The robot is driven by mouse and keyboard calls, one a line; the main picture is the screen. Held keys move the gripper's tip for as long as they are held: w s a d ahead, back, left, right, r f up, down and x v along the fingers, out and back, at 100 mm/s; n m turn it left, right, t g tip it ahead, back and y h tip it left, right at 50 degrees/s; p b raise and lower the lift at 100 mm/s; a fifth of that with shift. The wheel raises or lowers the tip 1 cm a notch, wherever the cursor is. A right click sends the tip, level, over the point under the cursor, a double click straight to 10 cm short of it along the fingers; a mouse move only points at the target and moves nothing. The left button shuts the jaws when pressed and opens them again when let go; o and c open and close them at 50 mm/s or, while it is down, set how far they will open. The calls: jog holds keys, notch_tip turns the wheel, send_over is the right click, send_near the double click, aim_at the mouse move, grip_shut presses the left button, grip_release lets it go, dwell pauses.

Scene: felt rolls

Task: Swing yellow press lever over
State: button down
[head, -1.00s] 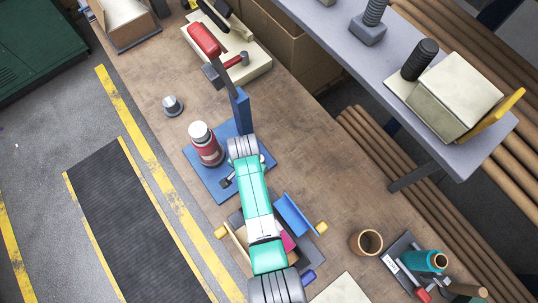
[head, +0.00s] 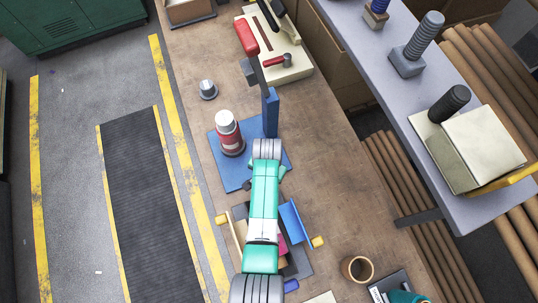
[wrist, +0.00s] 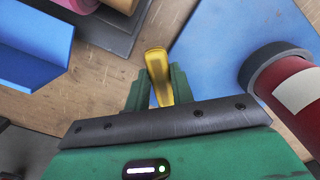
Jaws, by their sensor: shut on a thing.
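My gripper (wrist: 159,82) is shut on a yellow lever (wrist: 155,62), whose end stands between the two green fingers in the wrist view. In the head view my green arm hides the fingertips and the lever, beside the lower end of a blue base plate (head: 232,180). The plate also shows in the wrist view (wrist: 235,35). A blue post (head: 270,115) stands at its upper right corner, and a dark bar with a red handle (head: 246,36) reaches up from near it. How the yellow lever joins the plate is hidden.
A red bottle with a white cap (head: 229,133) stands on the plate, close to my gripper in the wrist view (wrist: 300,95). A blue trough (head: 295,222) lies below. A grey knob (head: 208,89) stands left.

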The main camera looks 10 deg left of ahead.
jog(key=c, duration=1.2)
grip_release()
jog(key=shift+r, duration=0.1)
notch_tip(320, 180, up, 8)
jog(key=shift+f+p, duration=0.15)
jog(key=shift+p, duration=0.5)
